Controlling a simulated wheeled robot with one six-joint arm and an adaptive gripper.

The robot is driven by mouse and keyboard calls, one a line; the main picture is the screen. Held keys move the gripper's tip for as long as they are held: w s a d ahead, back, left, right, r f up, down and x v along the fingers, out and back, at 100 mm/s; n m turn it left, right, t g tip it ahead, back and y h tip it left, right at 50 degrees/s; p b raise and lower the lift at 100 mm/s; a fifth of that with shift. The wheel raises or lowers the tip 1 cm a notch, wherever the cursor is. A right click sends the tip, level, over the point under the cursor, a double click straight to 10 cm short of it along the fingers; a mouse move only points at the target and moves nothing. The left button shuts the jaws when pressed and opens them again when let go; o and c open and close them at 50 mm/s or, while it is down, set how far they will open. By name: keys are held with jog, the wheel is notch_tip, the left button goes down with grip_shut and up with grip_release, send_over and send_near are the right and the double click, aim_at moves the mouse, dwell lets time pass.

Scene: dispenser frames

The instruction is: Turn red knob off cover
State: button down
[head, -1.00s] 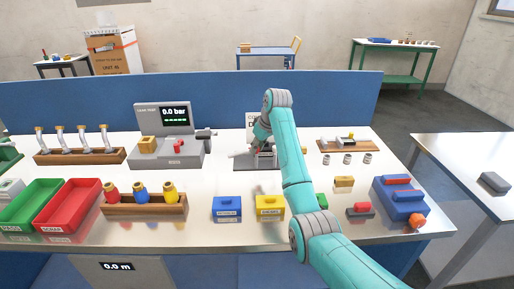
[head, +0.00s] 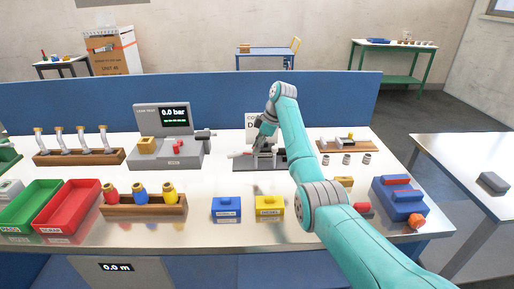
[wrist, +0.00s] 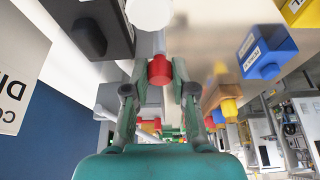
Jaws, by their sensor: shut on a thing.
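The red knob (wrist: 160,70) sits between my fingertips in the wrist view, in line with a pale grey stem and a white round part (wrist: 150,12) at the top edge. My gripper (wrist: 160,82) is shut on the red knob. In the head view my gripper (head: 262,146) is low over the dark fixture (head: 243,165) at the back middle of the bench. A pale rod with a bit of red (head: 245,154) sticks out left of the gripper there. My gripper hides part of the fixture, and I cannot tell the cover apart.
The leak test unit (head: 165,152) stands left of the fixture. A board with small parts (head: 345,146) lies to the right. A blue block (head: 227,207) and a yellow block (head: 270,206) stand in front. Red tray (head: 68,205) and green tray (head: 30,207) are at left.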

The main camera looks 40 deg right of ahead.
jog(key=shift+n, duration=0.3)
jog(key=c, duration=1)
grip_release()
jog(key=shift+o, duration=0.2)
jog(key=v, duration=0.7)
jog(key=shift+r, duration=0.2)
jog(key=shift+d, duration=0.15)
